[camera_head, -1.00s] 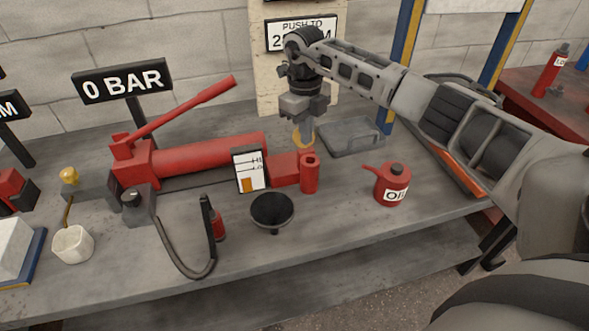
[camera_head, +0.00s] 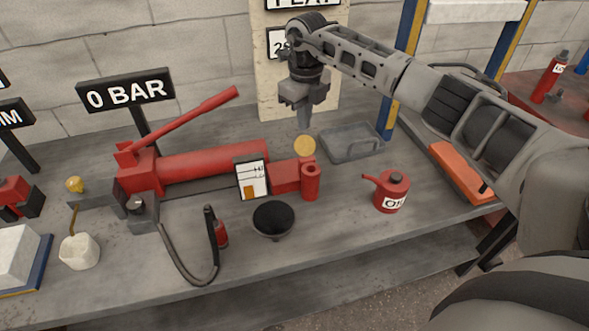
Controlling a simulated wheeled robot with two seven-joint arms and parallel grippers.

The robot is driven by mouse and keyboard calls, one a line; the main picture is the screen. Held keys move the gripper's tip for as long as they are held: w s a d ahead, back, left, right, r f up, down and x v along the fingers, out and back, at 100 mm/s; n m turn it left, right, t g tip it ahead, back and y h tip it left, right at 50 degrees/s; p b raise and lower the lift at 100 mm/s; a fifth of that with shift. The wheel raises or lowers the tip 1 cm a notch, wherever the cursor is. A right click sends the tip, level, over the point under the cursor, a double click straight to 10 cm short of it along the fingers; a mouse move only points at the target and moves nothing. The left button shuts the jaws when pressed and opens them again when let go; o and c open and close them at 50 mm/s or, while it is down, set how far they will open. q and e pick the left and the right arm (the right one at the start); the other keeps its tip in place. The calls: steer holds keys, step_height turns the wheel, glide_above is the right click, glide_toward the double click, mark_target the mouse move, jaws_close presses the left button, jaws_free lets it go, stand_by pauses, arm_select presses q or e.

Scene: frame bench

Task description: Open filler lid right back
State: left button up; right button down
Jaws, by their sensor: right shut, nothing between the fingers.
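The filler lid (camera_head: 304,147) shows as a small yellow disc, its round face turned toward me. It stands up at the back of the red filler block (camera_head: 286,176), beside the red upright cylinder (camera_head: 311,182). My right gripper (camera_head: 303,122) points down just above and behind the lid. Its fingers are shut and empty, and a small gap shows between the tips and the disc. The opening under the lid cannot be made out from here. My left gripper is not in view.
The red pump (camera_head: 210,163) with its long handle lies left of the block. A black funnel (camera_head: 273,219), a red oil can (camera_head: 391,193), a level card (camera_head: 252,180) and a grey tray (camera_head: 352,144) stand around it. The right front bench is clear.

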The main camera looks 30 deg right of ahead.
steer(key=shift+s+r+p, duration=0.1)
steer(key=shift+r+p, duration=0.35)
steer(key=shift+r, duration=0.45)
steer(key=shift+r+p, duration=0.5)
steer(key=shift+r, duration=0.1)
steer(key=shift+s+a+r, duration=0.1)
steer(key=shift+r, duration=0.2)
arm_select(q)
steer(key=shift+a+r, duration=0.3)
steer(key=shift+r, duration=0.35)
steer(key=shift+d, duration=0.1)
